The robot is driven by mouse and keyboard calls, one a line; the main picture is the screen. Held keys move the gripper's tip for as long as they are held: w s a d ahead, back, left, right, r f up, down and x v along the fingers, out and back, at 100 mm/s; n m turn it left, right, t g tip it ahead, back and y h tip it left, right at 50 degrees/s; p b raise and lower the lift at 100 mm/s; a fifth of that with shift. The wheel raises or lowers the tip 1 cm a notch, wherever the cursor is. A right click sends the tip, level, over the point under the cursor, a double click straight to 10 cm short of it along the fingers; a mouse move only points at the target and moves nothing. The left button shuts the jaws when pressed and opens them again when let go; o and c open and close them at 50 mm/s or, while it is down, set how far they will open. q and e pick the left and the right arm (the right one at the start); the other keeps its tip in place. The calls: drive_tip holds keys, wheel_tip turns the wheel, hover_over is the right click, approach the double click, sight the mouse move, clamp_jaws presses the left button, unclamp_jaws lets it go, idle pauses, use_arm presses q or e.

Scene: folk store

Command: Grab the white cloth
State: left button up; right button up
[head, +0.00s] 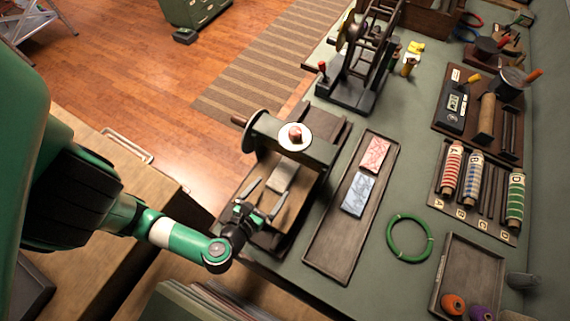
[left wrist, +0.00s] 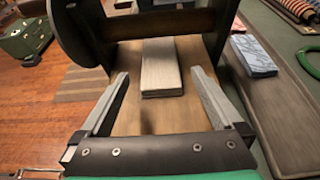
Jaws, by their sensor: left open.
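The white cloth (head: 281,178) is a folded, off-white rectangle lying on the wooden bed of a press-like machine (head: 315,150). In the left wrist view the cloth (left wrist: 161,68) lies ahead, centred between my fingers and beyond their tips. My left gripper (head: 264,200) is open and empty over the near end of the wooden bed; its two grey fingers also show in the left wrist view (left wrist: 160,85). It does not touch the cloth. My right gripper is not in view.
A long tray (head: 330,240) right of the machine holds a red patterned cloth (head: 374,155) and a blue patterned cloth (head: 358,194). A green ring (head: 409,237) lies farther right. The machine's roller and large wheel (left wrist: 82,30) stand close around the cloth's far end.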

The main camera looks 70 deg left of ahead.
use_arm(q)
drive_tip(key=b, duration=0.1)
approach(291, 161)
drive_tip(key=shift+w+a+f, duration=0.5)
drive_tip(key=shift+w+f, duration=0.2)
drive_tip(key=shift+f, duration=0.1)
drive_tip(key=b+x, duration=0.1)
drive_tip(key=x, duration=0.4)
drive_tip(key=shift+a, duration=0.2)
drive_tip(key=c, duration=1.3)
drive_tip(key=shift+r+p, duration=0.3)
drive_tip(key=shift+r, duration=0.1)
drive_tip(key=shift+r+p, duration=0.35)
drive_tip(key=shift+r, duration=0.15)
drive_tip(key=s+d, duration=0.9)
drive_tip(key=shift+f, duration=0.25)
wheel_tip(291, 161, up, 14)
drive_tip(key=p, duration=0.4)
drive_tip(key=shift+s, duration=0.25)
